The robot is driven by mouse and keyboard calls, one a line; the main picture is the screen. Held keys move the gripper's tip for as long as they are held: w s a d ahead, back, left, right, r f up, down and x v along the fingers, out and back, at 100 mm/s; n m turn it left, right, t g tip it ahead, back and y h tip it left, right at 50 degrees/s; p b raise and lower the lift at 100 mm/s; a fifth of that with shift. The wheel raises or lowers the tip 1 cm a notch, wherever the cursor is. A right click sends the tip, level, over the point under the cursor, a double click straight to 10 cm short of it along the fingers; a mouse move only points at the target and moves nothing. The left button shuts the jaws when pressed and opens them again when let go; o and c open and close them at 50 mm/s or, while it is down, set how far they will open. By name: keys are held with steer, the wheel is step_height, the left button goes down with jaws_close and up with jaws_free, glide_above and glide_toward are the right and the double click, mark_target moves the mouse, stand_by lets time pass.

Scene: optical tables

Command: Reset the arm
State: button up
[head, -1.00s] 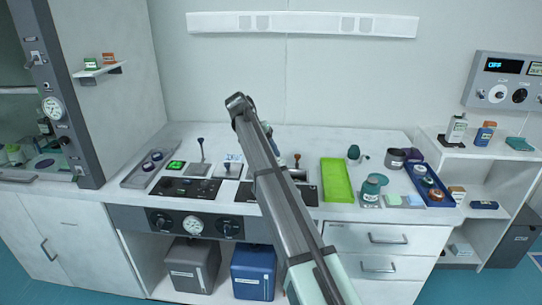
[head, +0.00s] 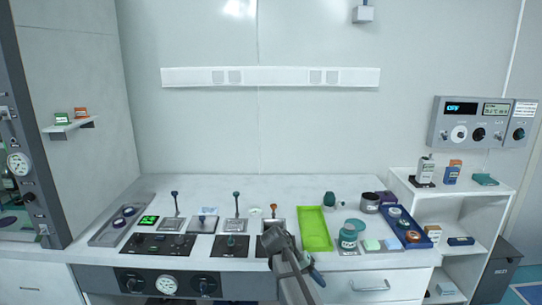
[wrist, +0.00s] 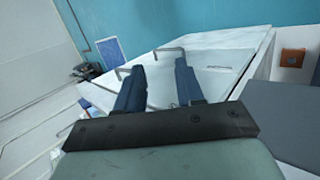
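My gripper (wrist: 160,72) shows in the wrist view with its two dark blue fingers apart and nothing between them. White cabinet fronts with bar handles lie beyond the fingers. In the head view my arm rises from the bottom edge, its upper end in front of the bench's front edge, right of the middle.
A white shelf unit (head: 440,199) stands at right.

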steer(key=s+d+f+n+g+y, duration=0.1)
steer(key=s+d+f, duration=0.1)
steer(key=s+f, duration=0.55)
steer(key=s+d+f+y, duration=0.1)
steer(key=s+f, duration=0.3)
steer(key=f, duration=0.6)
steer(key=s+d+f+n+g+y, duration=0.1)
steer(key=s+d+f, duration=0.1)
steer(key=s+f, duration=0.55)
steer(key=s+f+g+y, duration=0.1)
steer(key=s+f+y, duration=0.1)
steer(key=s+f, duration=0.6)
steer(key=s+a+f+g+y, duration=0.1)
steer(key=s+f+y, duration=0.2)
steer(key=s+f, duration=0.5)
steer(key=s, duration=0.8)
steer(key=shift+s+a, duration=0.25)
